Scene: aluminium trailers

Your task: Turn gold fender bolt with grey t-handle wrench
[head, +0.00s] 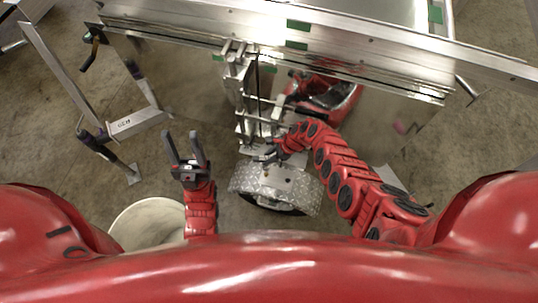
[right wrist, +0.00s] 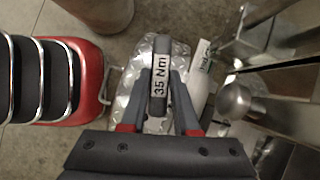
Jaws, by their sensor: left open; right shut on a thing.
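The grey t-handle wrench's dark grey handle (right wrist: 161,46), labelled "35 Nm", lies between the fingers of my right gripper (right wrist: 161,92) in the right wrist view. My right gripper (head: 274,152) is shut on it, above the back edge of the diamond-plate fender (head: 251,179) in the head view. The fender also shows under the handle in the right wrist view (right wrist: 131,85). The wrench's shaft and tip are hidden. I cannot make out the gold fender bolt, nor whether the wrench touches it. My left gripper (head: 186,150) is open and empty, left of the fender.
The aluminium trailer (head: 380,50) fills the back, with metal brackets (head: 240,85) just behind the fender. A pale round bucket (head: 145,222) stands on the floor at front left. A metal frame (head: 137,122) with dark handles stands at left. Bare floor lies between it and my left gripper.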

